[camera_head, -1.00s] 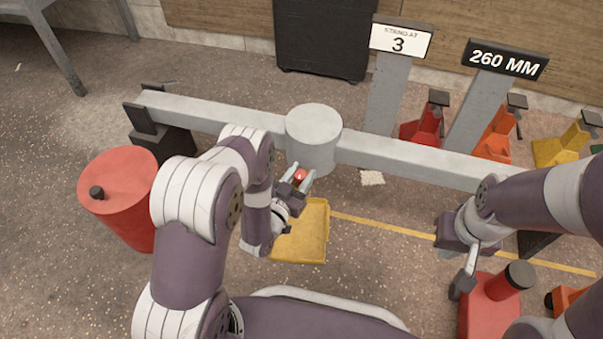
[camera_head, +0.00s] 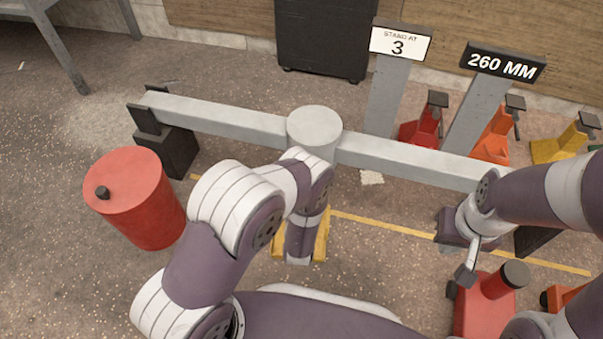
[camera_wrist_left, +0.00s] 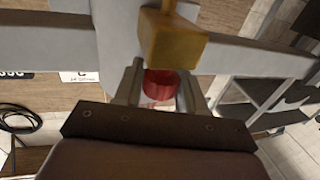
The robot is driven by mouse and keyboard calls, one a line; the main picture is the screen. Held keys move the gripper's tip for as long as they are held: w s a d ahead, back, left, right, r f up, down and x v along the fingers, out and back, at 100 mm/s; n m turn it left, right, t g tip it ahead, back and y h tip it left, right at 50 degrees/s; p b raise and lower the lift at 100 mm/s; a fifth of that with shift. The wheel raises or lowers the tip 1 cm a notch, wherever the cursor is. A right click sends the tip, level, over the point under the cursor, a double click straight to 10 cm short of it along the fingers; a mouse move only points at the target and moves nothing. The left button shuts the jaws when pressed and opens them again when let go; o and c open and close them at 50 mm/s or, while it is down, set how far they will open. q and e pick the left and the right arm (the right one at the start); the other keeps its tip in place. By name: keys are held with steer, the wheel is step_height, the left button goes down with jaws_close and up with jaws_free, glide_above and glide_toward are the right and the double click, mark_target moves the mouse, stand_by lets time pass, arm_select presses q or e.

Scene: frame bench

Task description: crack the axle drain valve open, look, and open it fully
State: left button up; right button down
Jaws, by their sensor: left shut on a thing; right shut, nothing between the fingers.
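The grey axle (camera_head: 225,122) spans the scene, with a round grey housing (camera_head: 313,130) at its middle. In the left wrist view a brass-yellow valve block (camera_wrist_left: 172,40) sits at the axle, with a round red knob (camera_wrist_left: 160,86) beside it. My left gripper (camera_wrist_left: 160,90) is shut on the red knob, one finger on each side. In the head view my left arm hides the left gripper and the valve. My right gripper (camera_head: 468,273) is shut and empty, at the right near the red jack. Whether fluid comes out cannot be seen.
A yellow tray (camera_head: 322,240) lies under the housing, mostly behind my left arm. A red drum (camera_head: 140,205) stands at the left. A red jack (camera_head: 485,305) is at the lower right. Signs and coloured stands (camera_head: 421,128) line the back.

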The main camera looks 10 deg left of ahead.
arm_select(q)
steer(key=shift+n+y, duration=0.6)
steer(key=shift+y, duration=0.3)
steer(key=shift+g+y, duration=0.3)
steer(key=o, duration=1)
steer(key=shift+c, duration=0.2)
steer(key=shift+s+d+r, duration=0.1)
steer(key=shift+s, duration=0.15)
steer(key=p+v, duration=0.5)
steer(key=v, duration=0.7)
